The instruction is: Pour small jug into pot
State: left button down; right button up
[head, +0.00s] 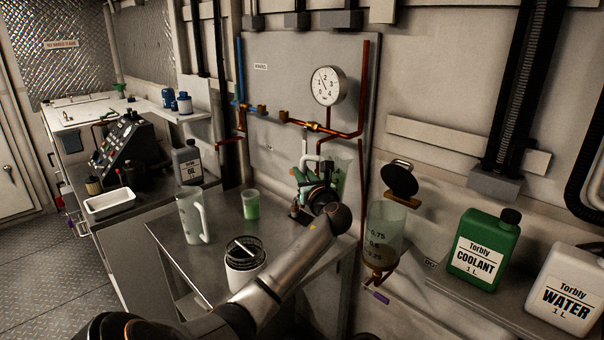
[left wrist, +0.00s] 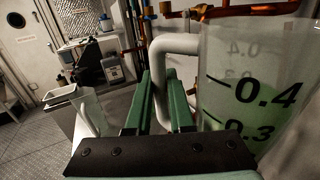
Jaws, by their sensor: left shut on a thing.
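The small jug (head: 343,172) is clear with a pale handle and holds green liquid. My left gripper (head: 308,180) is shut on its handle and holds it in front of the wall panel, above the table's right end. In the left wrist view, the jug (left wrist: 252,75) looks nearly upright, with 0.4 and 0.3 marks and liquid low in the visible part. The handle (left wrist: 172,50) lies between the green fingers. The pot (head: 385,232) is a clear marked vessel on the wall, right of and below the jug. Its black lid (head: 400,180) is raised. My right gripper is out of view.
On the metal table (head: 165,240) stand a larger clear jug (head: 193,218), a green cup (head: 250,204) and a white tub with a black grille (head: 243,262). Copper pipes and a gauge (head: 329,86) are behind. A coolant can (head: 482,252) and a water can (head: 565,290) stand right.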

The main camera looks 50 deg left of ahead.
aim_at(321, 176)
pick_arm(q)
jog(key=shift+w+d+f+m+y, duration=0.2)
jog(key=shift+f+m+y, duration=0.1)
jog(key=shift+m, duration=0.4)
jog(key=w+d+m+t, duration=0.1)
jog(key=w+d+m+t+y, duration=0.1)
jog(key=d+m, duration=0.1)
jog(key=shift+w+d+r, duration=0.1)
jog(key=shift+w+d, duration=0.1)
jog(key=shift+w+d+f+m+t+y+b, duration=0.15)
jog(key=shift+f+m+t+y+b, duration=0.1)
jog(key=shift+f+m+b, duration=0.3)
jog(key=shift+w+d+f+m+t+y+b, duration=0.15)
jog(key=shift+f+m+t+y+b, duration=0.15)
jog(key=shift+f+m, duration=0.4)
jog(key=shift+s+r, duration=0.1)
jog(key=shift+r, duration=0.25)
jog(key=shift+p, duration=0.3)
jog(key=shift+d+r+m+t+p, duration=0.1)
jog(key=shift+r+m+t+p, duration=0.25)
jog(key=shift+r+m+p, duration=0.25)
jog(key=shift+w+d+r+m+t, duration=0.15)
jog(key=shift+w+m+t, duration=0.15)
jog(key=shift+m, duration=0.45)
jog(key=shift+r, duration=0.1)
